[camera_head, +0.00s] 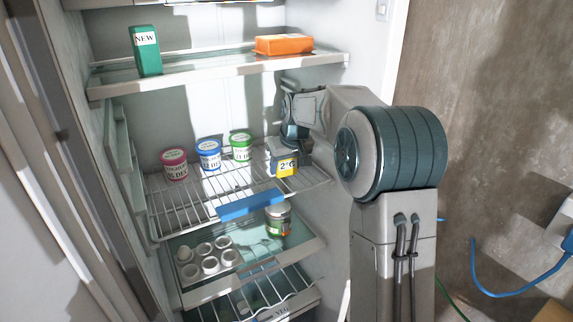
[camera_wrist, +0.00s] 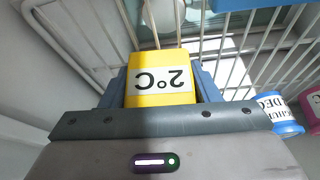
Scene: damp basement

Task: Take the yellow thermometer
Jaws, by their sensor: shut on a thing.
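The yellow thermometer (camera_head: 286,170), with a white face reading 2°C, is at the right side of the fridge's middle wire shelf. In the wrist view the yellow thermometer (camera_wrist: 160,64) sits between the two blue-grey fingers of my gripper (camera_wrist: 160,88). My gripper is shut on it. In the head view my gripper (camera_head: 284,150) comes down on it from above, and its fingers are mostly hidden. I cannot tell whether the thermometer still touches the wire shelf.
Pink (camera_head: 174,165), blue (camera_head: 208,154) and green (camera_head: 241,147) tubs stand left of the thermometer on the wire shelf (camera_head: 195,205). Above is a shelf (camera_head: 200,76) with a green carton (camera_head: 146,52) and an orange pack (camera_head: 284,44). A jar (camera_head: 278,219) stands below.

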